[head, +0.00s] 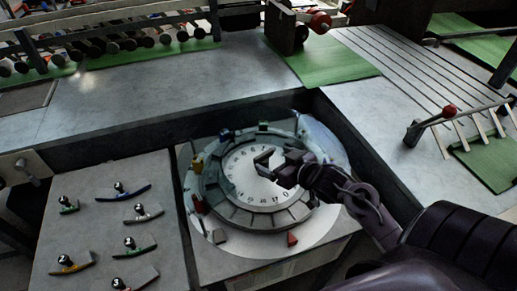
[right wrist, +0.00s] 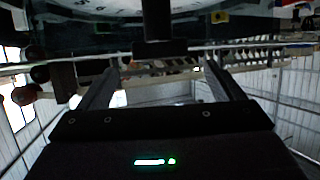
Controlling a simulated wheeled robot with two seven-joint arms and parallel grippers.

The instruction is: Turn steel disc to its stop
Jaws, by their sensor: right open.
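The steel disc (head: 245,178) is a pale round dial with numbers near its edge, set in a grey segmented ring (head: 247,217) on a square plate. My right gripper (head: 267,165) is over the right part of the dial, its fingers apart and empty. The head view does not settle whether it touches the dial. In the right wrist view, the two fingers (right wrist: 160,70) are spread. A dark upright piece (right wrist: 155,22) shows beyond them, and the pale dial edge (right wrist: 85,5) is at the top. My left gripper is not in view.
Small coloured blocks, including a red one (head: 292,239), sit around the ring. A panel (head: 100,195) on the left holds several knobbed pieces. A dark raised edge (head: 130,138) borders the well.

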